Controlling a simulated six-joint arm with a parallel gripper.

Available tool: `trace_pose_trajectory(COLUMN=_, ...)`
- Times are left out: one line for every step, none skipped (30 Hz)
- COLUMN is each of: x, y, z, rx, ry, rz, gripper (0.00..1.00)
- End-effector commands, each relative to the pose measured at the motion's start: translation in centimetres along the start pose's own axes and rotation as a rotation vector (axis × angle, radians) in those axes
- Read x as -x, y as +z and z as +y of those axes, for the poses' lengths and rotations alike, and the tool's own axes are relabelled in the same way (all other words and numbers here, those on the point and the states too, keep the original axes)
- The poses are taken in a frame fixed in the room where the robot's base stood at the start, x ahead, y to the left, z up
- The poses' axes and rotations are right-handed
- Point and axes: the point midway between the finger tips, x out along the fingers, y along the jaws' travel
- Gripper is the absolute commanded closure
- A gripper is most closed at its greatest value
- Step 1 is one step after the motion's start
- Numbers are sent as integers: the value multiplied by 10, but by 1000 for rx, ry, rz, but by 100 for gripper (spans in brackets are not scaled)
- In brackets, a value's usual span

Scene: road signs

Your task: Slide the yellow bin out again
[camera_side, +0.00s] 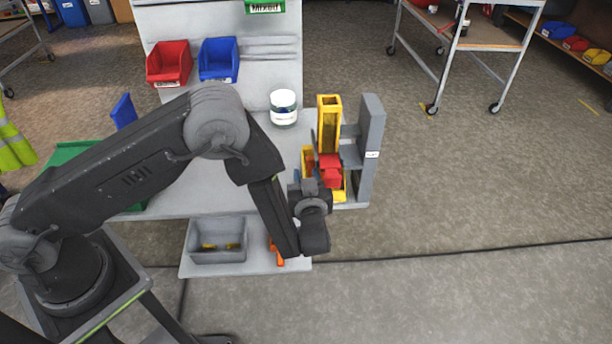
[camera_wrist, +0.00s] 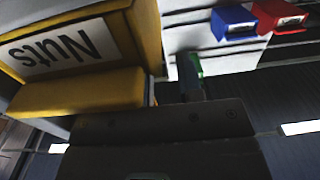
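A yellow bin (camera_side: 328,118) stands high in the grey rack at the right end of the bench. More yellow (camera_side: 340,193) shows lower in the rack, around a red bin (camera_side: 330,172); my wrist partly covers this area. In the wrist view, a yellow bin with a white "Nuts" label (camera_wrist: 62,48) fills the upper left, close to my gripper; the lettering appears upside down. My gripper (camera_side: 309,190) is at the front of the rack, beside the lower bins. Its fingertips are not clear, so I cannot tell its opening or whether it touches a bin.
The grey rack (camera_side: 370,150) is upright at the bench's right edge. A white tub (camera_side: 283,107) stands left of it. A grey bin (camera_side: 217,240) sits on the lower shelf, near an orange-handled item (camera_side: 278,257). Red (camera_side: 169,63) and blue (camera_side: 218,60) bins hang behind.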

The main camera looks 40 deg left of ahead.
Motion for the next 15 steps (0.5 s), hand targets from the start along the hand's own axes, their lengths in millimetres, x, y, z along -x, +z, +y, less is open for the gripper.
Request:
trace_pose_trajectory(x=-3, y=0, z=0, rx=0, ry=-1, rz=0, gripper=66)
trace_pose_trajectory(x=-4, y=0, z=0, rx=0, ry=-1, rz=0, gripper=66)
trace_pose_trajectory(x=-5, y=0, z=0, rx=-1, ry=0, rz=0, gripper=66)
trace_pose_trajectory(x=-5, y=0, z=0, rx=-1, ry=0, rz=0, gripper=66)
trace_pose_trajectory(x=-5, y=0, z=0, rx=-1, ry=0, rz=0, gripper=66)
trace_pose_trajectory(x=-5, y=0, z=0, rx=-1, ry=1, rz=0, gripper=66)
trace_pose_trajectory(x=-5, y=0, z=0, rx=-1, ry=1, rz=0, gripper=66)
trace_pose_trajectory(x=-5, y=0, z=0, rx=-1, ry=1, rz=0, gripper=66)
trace_pose_trajectory(x=-5, y=0, z=0, rx=-1, ry=1, rz=0, gripper=66)
trace_pose_trajectory(x=-5, y=0, z=0, rx=-1, ry=1, rz=0, gripper=66)
trace_pose_trajectory(x=-5, y=0, z=0, rx=-1, ry=1, rz=0, gripper=66)
trace_pose_trajectory(x=-5, y=0, z=0, rx=-1, ry=0, rz=0, gripper=68)
trace_pose_trajectory(x=-5, y=0, z=0, rx=-1, ry=0, rz=0, gripper=71)
trace_pose_trajectory(x=-5, y=0, z=0, rx=-1, ry=0, rz=0, gripper=74)
trace_pose_trajectory(x=-5, y=0, z=0, rx=-1, ry=0, rz=0, gripper=77)
